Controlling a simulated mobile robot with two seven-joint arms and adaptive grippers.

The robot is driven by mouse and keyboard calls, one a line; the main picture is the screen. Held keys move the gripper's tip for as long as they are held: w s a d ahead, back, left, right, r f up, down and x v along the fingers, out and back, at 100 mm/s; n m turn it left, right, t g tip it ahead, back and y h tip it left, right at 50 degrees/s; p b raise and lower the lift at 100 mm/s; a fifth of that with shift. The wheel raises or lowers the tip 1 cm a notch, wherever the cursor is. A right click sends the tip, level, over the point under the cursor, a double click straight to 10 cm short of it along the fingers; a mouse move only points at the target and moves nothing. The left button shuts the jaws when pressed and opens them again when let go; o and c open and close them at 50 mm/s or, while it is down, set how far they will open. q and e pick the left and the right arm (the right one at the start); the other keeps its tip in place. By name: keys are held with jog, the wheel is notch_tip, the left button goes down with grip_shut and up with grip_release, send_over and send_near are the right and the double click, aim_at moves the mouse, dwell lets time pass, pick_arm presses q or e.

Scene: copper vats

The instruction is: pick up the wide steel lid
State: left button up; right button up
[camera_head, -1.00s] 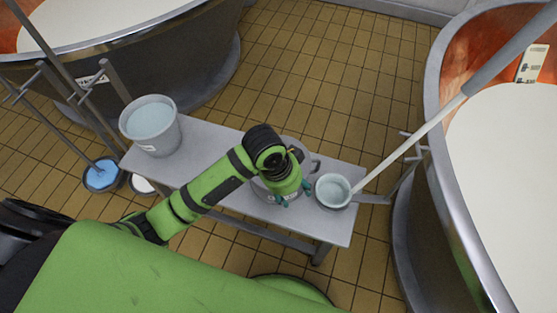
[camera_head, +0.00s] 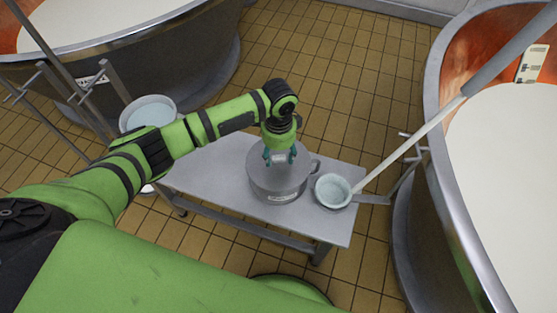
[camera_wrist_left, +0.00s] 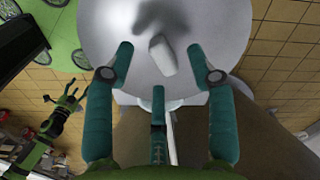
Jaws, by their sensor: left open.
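The wide steel lid (camera_head: 262,171) lies on a steel pot (camera_head: 285,196) on the bench, mostly under my left gripper. In the left wrist view the lid (camera_wrist_left: 222,35) is a round grey disc with a pale block-like handle (camera_wrist_left: 162,56) at its middle. My left gripper (camera_head: 280,157) is open above the lid. In the left wrist view its teal fingers (camera_wrist_left: 158,62) are spread apart, and the handle shows between and beyond the tips. Contact cannot be told. My right gripper (camera_wrist_left: 66,99) shows small at the left of that view, its fingers spread and empty.
A copper vat (camera_head: 440,170) stands close at right, another (camera_head: 160,60) at upper left.

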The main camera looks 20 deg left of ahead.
pick_arm(q)
jog(key=shift+f, duration=0.65)
grip_shut()
jog(key=shift+r, duration=0.1)
